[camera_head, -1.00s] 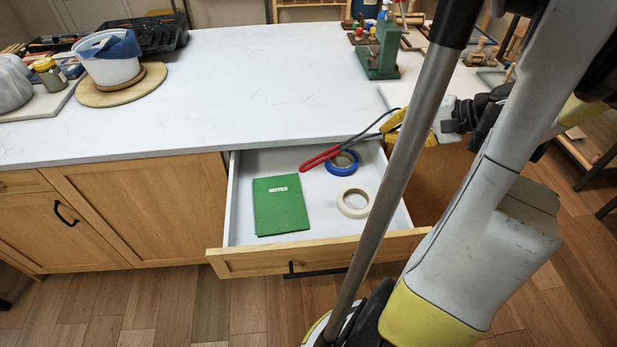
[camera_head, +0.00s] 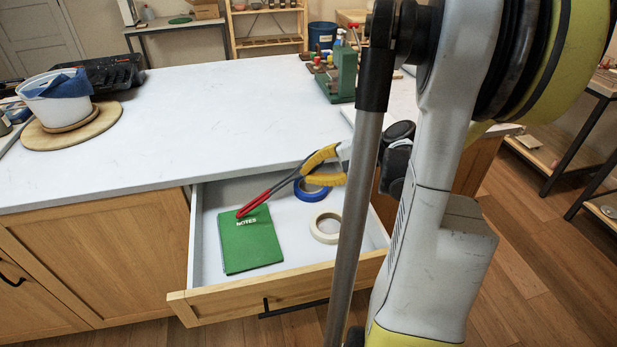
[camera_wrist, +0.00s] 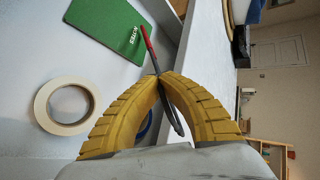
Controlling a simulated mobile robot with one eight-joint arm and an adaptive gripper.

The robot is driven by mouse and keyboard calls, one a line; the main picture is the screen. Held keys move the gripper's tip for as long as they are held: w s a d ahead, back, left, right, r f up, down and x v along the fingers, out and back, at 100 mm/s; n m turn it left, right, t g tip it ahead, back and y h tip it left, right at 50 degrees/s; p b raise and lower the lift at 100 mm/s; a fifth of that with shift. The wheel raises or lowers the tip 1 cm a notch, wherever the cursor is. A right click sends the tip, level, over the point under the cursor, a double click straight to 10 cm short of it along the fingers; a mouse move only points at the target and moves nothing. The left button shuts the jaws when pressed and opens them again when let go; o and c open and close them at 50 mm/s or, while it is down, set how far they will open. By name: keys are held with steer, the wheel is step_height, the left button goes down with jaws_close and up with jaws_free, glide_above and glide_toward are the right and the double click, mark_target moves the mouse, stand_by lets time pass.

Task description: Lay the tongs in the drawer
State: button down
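The tongs (camera_head: 254,203), dark with red-covered arms, are held in my yellow-fingered gripper (camera_head: 318,166). The gripper is above the back right part of the open drawer (camera_head: 232,299), below the countertop's front edge in the picture. The red end of the tongs points left and overlaps the top of the green notebook in the body camera view; I cannot tell if it touches. In the wrist view the gripper's fingertips (camera_wrist: 159,79) meet around the tongs (camera_wrist: 149,48), with the red end extending toward the notebook.
Inside the drawer lie a green notebook (camera_head: 248,243), a cream tape roll (camera_head: 316,232) and a blue tape roll (camera_head: 312,193) partly hidden by the gripper. The white countertop (camera_head: 220,120) is mostly clear; a green tool (camera_head: 341,75) stands at its back right.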

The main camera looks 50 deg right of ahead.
steer(key=shift+r, duration=0.1)
steer(key=shift+f+b, duration=0.55)
steer(key=shift+f, duration=0.05)
steer(key=c, duration=1.6)
jaws_free()
